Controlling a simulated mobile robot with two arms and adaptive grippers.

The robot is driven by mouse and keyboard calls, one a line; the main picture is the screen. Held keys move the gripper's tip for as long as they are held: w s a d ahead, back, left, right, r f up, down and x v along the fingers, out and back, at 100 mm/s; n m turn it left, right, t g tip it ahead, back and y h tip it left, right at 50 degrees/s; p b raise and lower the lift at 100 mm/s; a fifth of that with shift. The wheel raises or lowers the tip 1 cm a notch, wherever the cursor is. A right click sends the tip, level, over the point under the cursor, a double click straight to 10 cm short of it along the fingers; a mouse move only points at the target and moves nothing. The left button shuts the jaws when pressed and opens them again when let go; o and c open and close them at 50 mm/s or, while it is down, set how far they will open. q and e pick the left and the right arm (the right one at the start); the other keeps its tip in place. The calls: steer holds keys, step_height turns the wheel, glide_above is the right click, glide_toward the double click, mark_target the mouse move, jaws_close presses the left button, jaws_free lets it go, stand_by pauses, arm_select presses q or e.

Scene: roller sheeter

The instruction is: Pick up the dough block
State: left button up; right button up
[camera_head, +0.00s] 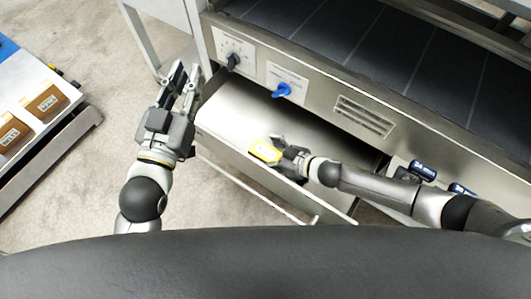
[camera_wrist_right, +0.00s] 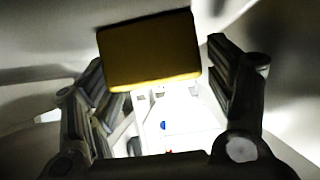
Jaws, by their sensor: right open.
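The yellow dough block (camera_head: 265,152) lies in the open metal drawer, near its front side. In the right wrist view the block (camera_wrist_right: 150,52) shows large at the top centre, at the level of the fingertips and closer to the left finger. My right gripper (camera_head: 276,146) reaches into the drawer beside the block. Its fingers (camera_wrist_right: 165,90) stand wide apart, and I see no grip on the block. My left gripper (camera_head: 187,72) is left of the drawer, near the machine's left corner, with its two fingers apart and nothing between them.
The drawer (camera_head: 225,112) is pulled out under the machine panel, which carries a black knob (camera_head: 233,61) and a blue knob (camera_head: 282,90). Dark blue cylinders (camera_head: 423,170) lie at the right.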

steer(key=shift+c, duration=0.2)
steer(key=c, duration=1.2)
steer(key=shift+c, duration=0.2)
steer(key=shift+r, duration=0.15)
